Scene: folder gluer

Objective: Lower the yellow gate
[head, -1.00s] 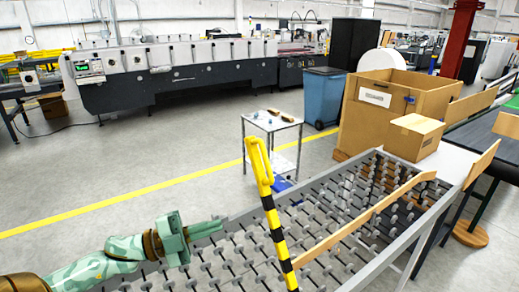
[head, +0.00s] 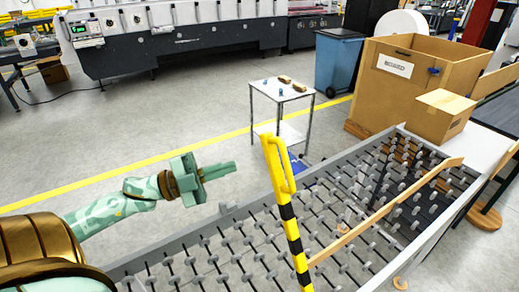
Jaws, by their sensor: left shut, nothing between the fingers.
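The yellow gate (head: 290,222) is a bar with black bands and a yellow loop handle at its top. It stands nearly upright, tilted a little left, over the skate-wheel conveyor (head: 228,258). My left gripper (head: 232,167) is shut and empty. It is to the left of the gate's handle, apart from it in the picture, and points right. The gate's lower end runs out of the bottom of the view. My right gripper is not in view.
A cardboard box (head: 438,116) stands at the conveyor's far end, beside a large wooden crate (head: 392,95). A wooden guide rail (head: 385,211) runs along the conveyor. A small white cart (head: 283,92) and a blue bin (head: 338,62) stand behind. Floor at left is clear.

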